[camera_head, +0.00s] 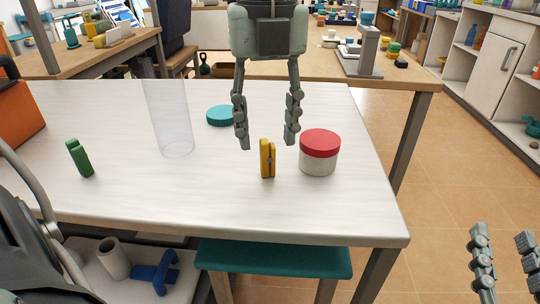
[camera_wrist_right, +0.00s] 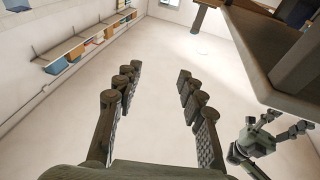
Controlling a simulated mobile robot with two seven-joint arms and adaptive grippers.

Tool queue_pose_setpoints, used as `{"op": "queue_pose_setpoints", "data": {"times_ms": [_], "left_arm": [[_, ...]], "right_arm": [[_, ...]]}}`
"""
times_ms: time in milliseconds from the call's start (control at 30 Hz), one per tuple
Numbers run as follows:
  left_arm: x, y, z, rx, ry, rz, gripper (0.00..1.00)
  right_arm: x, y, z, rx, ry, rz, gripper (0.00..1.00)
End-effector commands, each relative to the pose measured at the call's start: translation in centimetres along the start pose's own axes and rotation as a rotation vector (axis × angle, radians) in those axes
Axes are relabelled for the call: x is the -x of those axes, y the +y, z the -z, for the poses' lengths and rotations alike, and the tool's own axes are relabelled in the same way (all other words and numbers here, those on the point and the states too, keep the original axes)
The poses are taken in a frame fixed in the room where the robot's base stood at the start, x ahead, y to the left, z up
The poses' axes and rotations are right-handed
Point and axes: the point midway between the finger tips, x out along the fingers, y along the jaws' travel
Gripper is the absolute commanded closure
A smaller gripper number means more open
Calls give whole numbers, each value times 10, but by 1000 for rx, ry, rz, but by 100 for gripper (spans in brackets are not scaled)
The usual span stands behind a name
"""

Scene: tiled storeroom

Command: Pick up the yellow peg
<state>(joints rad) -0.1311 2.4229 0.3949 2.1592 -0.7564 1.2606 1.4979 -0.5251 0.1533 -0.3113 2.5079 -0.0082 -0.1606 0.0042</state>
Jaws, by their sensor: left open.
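The yellow peg (camera_head: 265,160) stands upright on the white table, left of a jar with a red lid. My left gripper (camera_head: 267,142) is open and points down, with its two fingers apart on either side above the peg. Nothing is between the fingers, and they do not appear to touch the peg. My right gripper (camera_head: 506,262) is at the bottom right, off the table. In the right wrist view its fingers (camera_wrist_right: 157,74) are spread and empty.
The red-lidded jar (camera_head: 319,157) stands close to the right of the yellow peg. A teal lid (camera_head: 221,115) lies behind it to the left, beside a clear cylinder (camera_head: 172,120). A teal stool (camera_head: 275,260) is at the table's front edge. The table's front is clear.

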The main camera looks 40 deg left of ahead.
Motion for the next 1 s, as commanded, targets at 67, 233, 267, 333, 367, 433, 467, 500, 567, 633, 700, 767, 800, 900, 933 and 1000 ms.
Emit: {"op": "queue_pose_setpoints", "data": {"times_ms": [67, 233, 267, 333, 367, 433, 467, 500, 567, 633, 700, 767, 800, 900, 933, 1000], "left_arm": [[-14, 1, 3, -1, 4, -2, 57], [-37, 1, 5, 0, 3, -1, 57], [-39, 1, 5, 0, 3, 0, 57], [-42, 1, 5, -1, 2, 0, 57], [-42, 1, 5, -1, 2, 0, 57], [-42, 1, 5, -1, 1, 1, 57], [-42, 1, 5, -1, 1, 1, 57], [-42, 1, 5, -1, 1, 1, 57], [-42, 1, 5, 0, 1, 1, 58], [-42, 1, 5, 0, 1, 1, 67], [-42, 1, 5, 0, 1, 1, 76], [-42, 1, 5, 0, 1, 1, 83], [-42, 1, 5, 0, 1, 1, 88], [-42, 1, 5, 0, 1, 1, 95], [-42, 1, 5, 0, 1, 1, 95], [-42, 1, 5, 0, 1, 1, 95]], "right_arm": [[0, -2, 6, -7, 34, 4, 60], [1, -7, 20, -19, 103, 13, 60], [1, -8, 22, -21, 111, 14, 60], [2, -9, 25, -23, 123, 15, 60], [2, -9, 25, -23, 125, 15, 60], [2, -9, 26, -23, 126, 15, 60], [2, -9, 26, -23, 126, 15, 60], [2, -9, 26, -23, 125, 15, 60], [2, -9, 26, -23, 125, 15, 60], [2, -9, 26, -23, 125, 15, 60], [2, -9, 26, -23, 125, 15, 60], [2, -9, 25, -23, 125, 15, 60], [2, -9, 25, -23, 125, 15, 60], [2, -9, 25, -23, 124, 15, 60], [2, -9, 25, -23, 124, 15, 60], [2, -9, 25, -23, 124, 15, 60]]}}
